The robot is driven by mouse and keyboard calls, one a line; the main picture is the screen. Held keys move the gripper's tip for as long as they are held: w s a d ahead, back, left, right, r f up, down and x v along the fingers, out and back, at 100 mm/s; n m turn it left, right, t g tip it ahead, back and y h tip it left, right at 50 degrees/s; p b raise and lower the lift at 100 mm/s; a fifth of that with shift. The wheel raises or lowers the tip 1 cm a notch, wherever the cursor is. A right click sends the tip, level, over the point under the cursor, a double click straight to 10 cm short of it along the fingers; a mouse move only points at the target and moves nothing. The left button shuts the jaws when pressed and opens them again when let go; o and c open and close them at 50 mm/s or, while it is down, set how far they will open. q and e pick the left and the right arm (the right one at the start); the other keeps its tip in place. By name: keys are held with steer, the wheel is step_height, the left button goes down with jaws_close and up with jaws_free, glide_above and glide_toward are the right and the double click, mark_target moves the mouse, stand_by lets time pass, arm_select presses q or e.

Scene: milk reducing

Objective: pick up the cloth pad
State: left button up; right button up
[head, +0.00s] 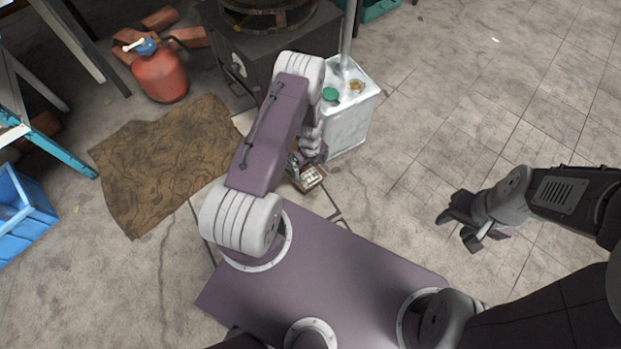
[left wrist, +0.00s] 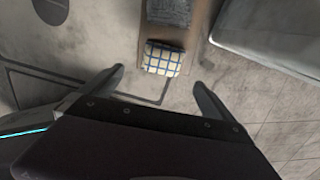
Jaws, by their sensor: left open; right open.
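The cloth pad (left wrist: 163,58) is cream with a blue check and lies on a brown board or tray in the left wrist view. In the head view the pad (head: 312,177) shows as a small pale patch at the foot of the white metal can. My left gripper (left wrist: 158,79) is open, and its fingertips flank the pad's near side with a gap to each side. Nothing is between the fingers. In the head view the left gripper (head: 296,163) is partly hidden by my arm. My right gripper (head: 457,228) is open and empty over the floor at the right.
A dark grey block (left wrist: 169,11) lies beside the pad on the brown board (left wrist: 190,38). The white can (head: 350,118) stands close behind. A dark stove (head: 262,50), red gas bottle (head: 160,76), brown mat (head: 165,160) and blue crate (head: 22,215) stand around. The floor at right is clear.

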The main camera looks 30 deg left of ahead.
mark_target(310, 175)
arm_select(q)
step_height(310, 175, down, 4)
steer(key=shift+r+b, duration=0.1)
steer(key=shift+b, duration=1.1)
steer(key=f+b, duration=0.4)
steer(key=f, duration=0.1)
steer(key=shift+w+a+f+b, duration=0.1)
steer(key=shift+w+a+b, duration=0.1)
steer(key=shift+w+b, duration=0.15)
steer(key=shift+r, duration=0.2)
steer(key=shift+c, duration=0.7)
steer(key=c, duration=1.3)
step_height(310, 175, up, 5)
steer(key=p, duration=0.4)
steer(key=shift+f, duration=0.15)
steer(key=s+d+r+p, duration=0.1)
steer(key=s+r+p, duration=0.1)
steer(key=s, duration=0.1)
steer(key=s+d+r+p, duration=0.2)
steer(key=s+p, duration=0.1)
steer(key=s, duration=0.1)
steer(key=s+d+r+p, duration=0.1)
steer(key=s+r+p, duration=0.1)
steer(key=s, duration=0.2)
steer(key=shift+d+r+p, duration=0.15)
steer(key=shift+d+p, duration=0.1)
steer(key=shift+p, duration=0.1)
